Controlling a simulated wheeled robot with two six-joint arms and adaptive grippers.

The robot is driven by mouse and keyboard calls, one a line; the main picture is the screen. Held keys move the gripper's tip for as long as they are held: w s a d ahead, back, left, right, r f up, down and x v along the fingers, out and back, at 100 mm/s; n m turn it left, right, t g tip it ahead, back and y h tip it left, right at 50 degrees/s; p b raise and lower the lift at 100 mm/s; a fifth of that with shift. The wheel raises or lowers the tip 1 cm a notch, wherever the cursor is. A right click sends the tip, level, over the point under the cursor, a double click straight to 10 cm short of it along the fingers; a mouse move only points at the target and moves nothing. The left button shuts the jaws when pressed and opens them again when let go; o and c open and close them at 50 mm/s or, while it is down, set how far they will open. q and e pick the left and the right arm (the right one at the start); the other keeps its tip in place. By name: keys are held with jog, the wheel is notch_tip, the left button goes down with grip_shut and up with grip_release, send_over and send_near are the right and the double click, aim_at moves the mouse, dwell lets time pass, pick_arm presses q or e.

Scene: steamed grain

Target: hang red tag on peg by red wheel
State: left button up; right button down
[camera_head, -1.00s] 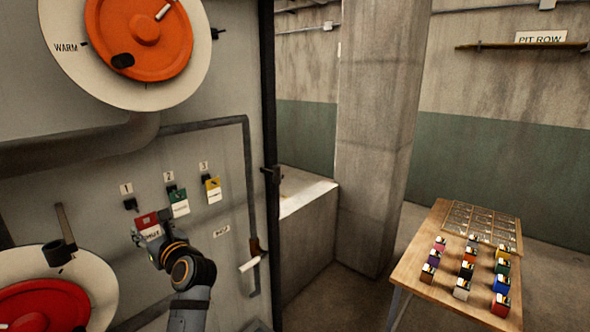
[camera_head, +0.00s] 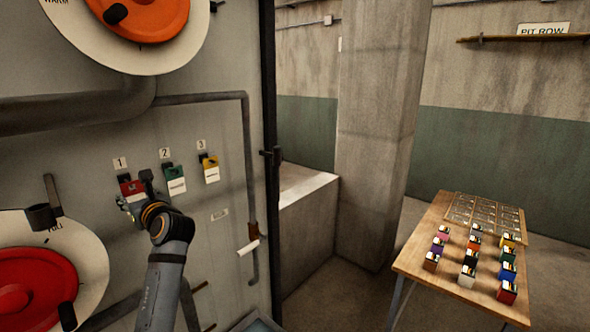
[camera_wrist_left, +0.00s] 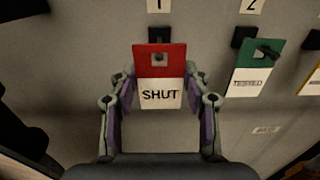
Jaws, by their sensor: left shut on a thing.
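The red tag (camera_head: 131,187) has a red top and a white lower part reading SHUT; it also shows in the left wrist view (camera_wrist_left: 159,66). My left gripper (camera_head: 132,200) is shut on it, one finger at each side edge in the left wrist view (camera_wrist_left: 160,95). The tag is upright, just below the dark peg under plate 1 (camera_wrist_left: 159,35). I cannot tell if its hole is on that peg. The red wheel (camera_head: 28,290) is at lower left on a cream disc. A dark fitting with a rod (camera_head: 42,216) is at that disc's upper edge. My right gripper is not in view.
A green tag (camera_head: 174,180) and a yellow tag (camera_head: 210,169) hang under plates 2 and 3. An orange wheel (camera_head: 150,18) and a thick pipe (camera_head: 70,112) are above. A wooden table (camera_head: 420,262) with several coloured blocks stands at right.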

pick_arm(q)
jog(key=b+v, duration=0.1)
jog(key=v, duration=0.6)
jog(key=shift+b, duration=0.4)
